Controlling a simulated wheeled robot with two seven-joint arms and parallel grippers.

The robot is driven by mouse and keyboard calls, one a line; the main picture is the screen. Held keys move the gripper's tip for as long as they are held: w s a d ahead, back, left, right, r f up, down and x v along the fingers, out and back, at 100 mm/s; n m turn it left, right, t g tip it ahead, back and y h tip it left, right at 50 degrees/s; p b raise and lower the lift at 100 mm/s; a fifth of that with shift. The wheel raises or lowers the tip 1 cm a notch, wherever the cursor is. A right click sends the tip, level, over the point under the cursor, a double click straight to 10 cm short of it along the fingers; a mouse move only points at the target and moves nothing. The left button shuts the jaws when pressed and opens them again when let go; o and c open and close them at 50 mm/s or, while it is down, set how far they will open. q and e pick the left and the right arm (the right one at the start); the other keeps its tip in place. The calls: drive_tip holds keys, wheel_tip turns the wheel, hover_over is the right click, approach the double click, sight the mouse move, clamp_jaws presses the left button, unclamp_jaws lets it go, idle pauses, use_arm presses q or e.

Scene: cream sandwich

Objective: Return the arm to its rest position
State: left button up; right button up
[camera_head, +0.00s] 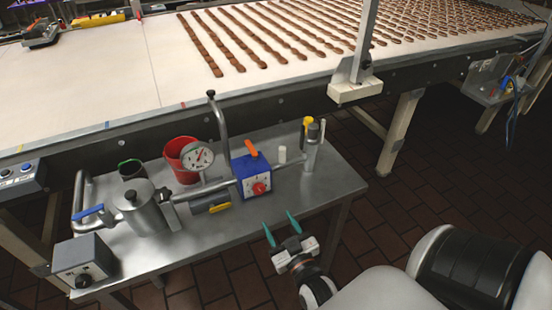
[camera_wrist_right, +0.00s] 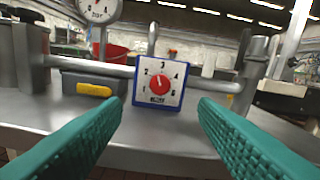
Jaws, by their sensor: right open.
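My right gripper (camera_head: 281,231) is open and empty, with two green fingers spread apart, in front of the steel table's edge. In the right wrist view, the green fingers of my right gripper (camera_wrist_right: 158,125) stand wide on both sides with nothing between them. Beyond them is a blue box (camera_wrist_right: 159,83) with a red dial on a white numbered face. In the head view this blue box (camera_head: 248,176) sits on the steel table, behind the gripper and apart from it. My left gripper is not in view.
The steel table (camera_head: 240,232) carries a pressure gauge (camera_head: 197,156), a red cup (camera_head: 176,150), a steel pot (camera_head: 143,205), pipes and a grey control box (camera_head: 85,262). A conveyor (camera_head: 120,75) with rows of brown pieces runs behind. Tiled floor (camera_head: 385,215) is clear to the right.

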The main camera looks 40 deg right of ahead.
drive_tip(key=shift+f, duration=0.1)
drive_tip(key=s+a+f+n+g+y, duration=0.15)
drive_tip(key=s+a+f+g, duration=0.25)
drive_tip(key=f, duration=0.9)
drive_tip(key=s+a+f+g+y, duration=0.3)
drive_tip(key=a+f, duration=0.1)
drive_tip(key=f, duration=0.9)
drive_tip(key=s+d+f+n+g, duration=0.1)
drive_tip(key=s+f+g, duration=0.3)
drive_tip(key=s+f, duration=0.4)
drive_tip(key=s+d+f+n+g, duration=0.1)
drive_tip(key=s+f+g, duration=0.4)
drive_tip(key=s, duration=1.2)
wheel_tip(320, 180, down, 4)
drive_tip(key=shift+r+g, duration=0.15)
drive_tip(key=shift+g, duration=0.15)
drive_tip(key=shift+h, duration=0.25)
